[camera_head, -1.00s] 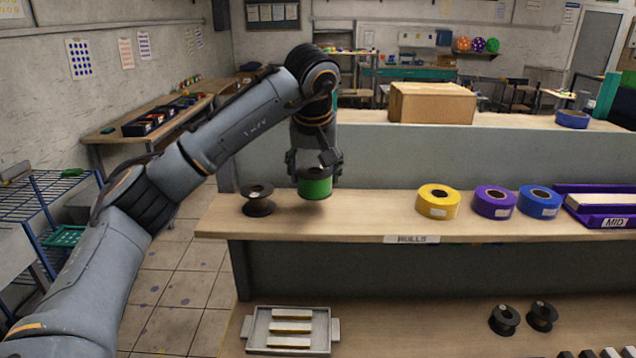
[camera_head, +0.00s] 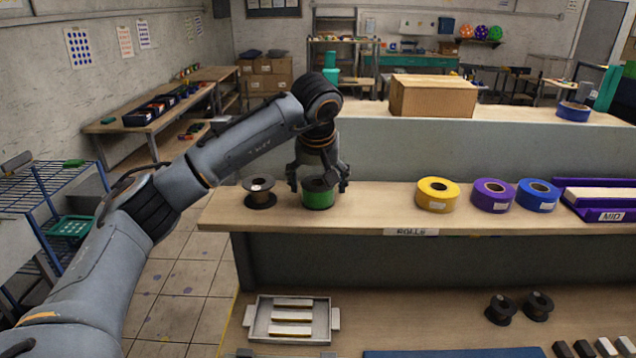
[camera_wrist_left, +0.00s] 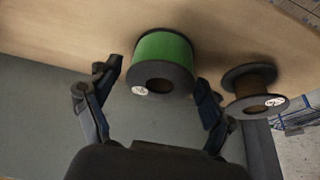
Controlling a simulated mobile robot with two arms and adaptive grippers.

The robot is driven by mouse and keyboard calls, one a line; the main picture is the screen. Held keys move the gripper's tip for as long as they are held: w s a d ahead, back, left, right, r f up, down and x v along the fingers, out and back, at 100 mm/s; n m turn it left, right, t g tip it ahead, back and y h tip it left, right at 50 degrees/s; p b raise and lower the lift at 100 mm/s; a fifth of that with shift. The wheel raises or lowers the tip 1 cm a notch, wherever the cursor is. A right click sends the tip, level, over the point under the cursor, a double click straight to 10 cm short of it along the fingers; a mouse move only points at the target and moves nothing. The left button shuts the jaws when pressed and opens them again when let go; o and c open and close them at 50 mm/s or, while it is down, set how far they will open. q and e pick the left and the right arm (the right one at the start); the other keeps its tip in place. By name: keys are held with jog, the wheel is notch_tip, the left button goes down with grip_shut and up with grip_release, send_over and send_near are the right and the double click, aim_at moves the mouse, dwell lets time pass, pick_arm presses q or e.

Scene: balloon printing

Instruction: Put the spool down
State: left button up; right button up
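The spool with green winding and black flanges (camera_head: 318,199) stands upright on the wooden shelf (camera_head: 370,209), near its left end. In the left wrist view the green spool (camera_wrist_left: 163,50) shows its dark top flange, round hole and white label. My left gripper (camera_head: 318,186) is over it with one finger on each side. In the left wrist view the fingers of my left gripper (camera_wrist_left: 160,92) are spread, with a visible gap to the spool on the left; contact on the right side is hard to tell. My right gripper is not in view.
A black, brown-cored spool (camera_head: 260,193) stands close to the left of the green one, also seen in the wrist view (camera_wrist_left: 250,88). Yellow (camera_head: 437,195), purple (camera_head: 493,196) and blue (camera_head: 537,196) rolls stand further right. The shelf between the green spool and yellow roll is clear.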

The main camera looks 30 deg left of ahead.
pick_arm(q)
jog(key=shift+r, duration=0.1)
jog(key=shift+r, duration=0.25)
jog(key=b+v, duration=0.2)
jog(key=v, duration=0.9)
jog(key=shift+r, duration=0.35)
jog(key=shift+s, duration=0.1)
